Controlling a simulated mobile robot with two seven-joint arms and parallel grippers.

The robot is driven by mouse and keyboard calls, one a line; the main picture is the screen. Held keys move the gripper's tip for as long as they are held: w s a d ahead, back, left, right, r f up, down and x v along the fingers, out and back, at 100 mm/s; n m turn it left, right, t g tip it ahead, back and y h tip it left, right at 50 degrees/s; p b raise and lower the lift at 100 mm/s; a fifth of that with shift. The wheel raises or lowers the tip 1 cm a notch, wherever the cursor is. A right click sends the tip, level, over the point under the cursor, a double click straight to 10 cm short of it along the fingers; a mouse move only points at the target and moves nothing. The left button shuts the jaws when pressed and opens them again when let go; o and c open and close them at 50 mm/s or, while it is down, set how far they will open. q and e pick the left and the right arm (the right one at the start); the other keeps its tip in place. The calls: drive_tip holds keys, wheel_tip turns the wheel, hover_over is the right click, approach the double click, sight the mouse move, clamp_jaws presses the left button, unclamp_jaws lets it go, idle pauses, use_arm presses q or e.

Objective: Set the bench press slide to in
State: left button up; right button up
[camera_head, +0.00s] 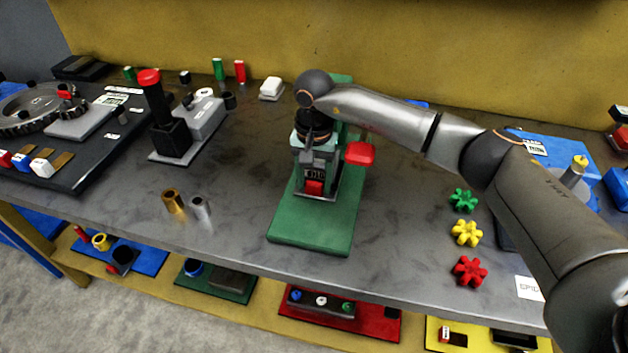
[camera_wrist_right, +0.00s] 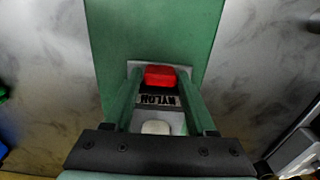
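The bench press (camera_head: 319,168) stands on a long green base (camera_head: 318,234) in the middle of the bench. Its slide has a red front block (camera_head: 314,187) low between the uprights, over a silver plate. In the right wrist view the red block (camera_wrist_right: 160,76) lies at the front edge of the plate, beside a dark piece labelled NYLON (camera_wrist_right: 157,100). A red lever pad (camera_head: 360,153) sticks out to the press's right. My right gripper (camera_head: 308,150) is at the press's top, pointing down; its fingers are not clear. My left gripper is not in view.
Brass (camera_head: 173,201) and silver (camera_head: 200,207) cylinders stand left of the base. Green, yellow (camera_head: 466,233) and red star knobs lie to the right. A black lever fixture with a red top (camera_head: 149,77) stands to the left.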

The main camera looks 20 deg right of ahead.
drive_tip(key=o, duration=0.3)
wheel_tip(320, 180, up, 12)
drive_tip(key=shift+r+b, duration=0.25)
drive_tip(key=shift+b, duration=0.3)
